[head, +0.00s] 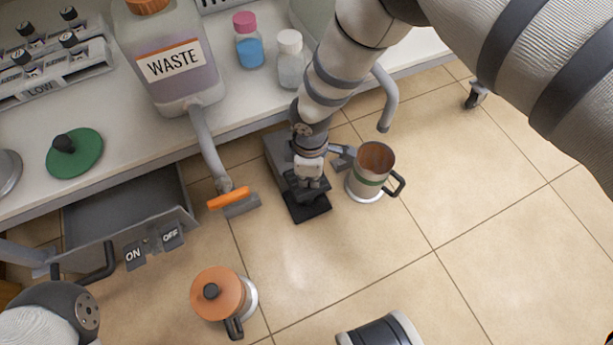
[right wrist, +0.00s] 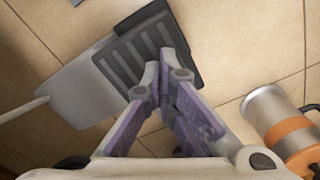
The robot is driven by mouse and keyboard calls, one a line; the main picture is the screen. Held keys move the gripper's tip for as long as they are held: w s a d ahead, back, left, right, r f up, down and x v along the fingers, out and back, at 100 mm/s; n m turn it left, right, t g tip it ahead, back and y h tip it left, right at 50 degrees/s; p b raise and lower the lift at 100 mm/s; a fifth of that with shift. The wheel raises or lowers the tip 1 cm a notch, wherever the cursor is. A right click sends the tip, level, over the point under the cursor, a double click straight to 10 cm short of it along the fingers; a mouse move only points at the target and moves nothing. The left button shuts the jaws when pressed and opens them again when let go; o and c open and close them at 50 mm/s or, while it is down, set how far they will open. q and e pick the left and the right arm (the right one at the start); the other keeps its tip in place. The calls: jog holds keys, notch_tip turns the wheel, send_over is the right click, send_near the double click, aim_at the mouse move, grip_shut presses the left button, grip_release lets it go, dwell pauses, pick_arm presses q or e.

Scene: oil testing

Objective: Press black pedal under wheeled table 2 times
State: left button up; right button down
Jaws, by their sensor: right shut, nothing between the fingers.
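The black pedal (head: 314,212) lies on the tiled floor beside the front of the table (head: 240,118). Its grey base (head: 277,150) reaches back toward the table. In the right wrist view, the ribbed black pedal (right wrist: 128,58) and its grey base (right wrist: 85,92) show beyond the fingers. My right gripper (head: 313,197) points down above the pedal. It is shut and empty, and its fingertips (right wrist: 165,72) meet in front of the pedal's edge. Whether they touch the pedal, I cannot tell. My left gripper is out of view; only part of my left arm shows at lower left.
An orange-lidded pot (head: 218,293) stands in front. A WASTE bottle (head: 170,55) has a hose with an orange-handled end (head: 230,200) left of the pedal. Floor at right is clear.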

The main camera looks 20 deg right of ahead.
jog(key=shift+f+b, duration=0.85)
jog(key=shift+f, duration=0.35)
jog(key=shift+r, duration=0.1)
notch_tip(320, 180, up, 3)
jog(key=p, duration=0.3)
notch_tip(320, 180, up, 7)
jog(key=p, duration=0.4)
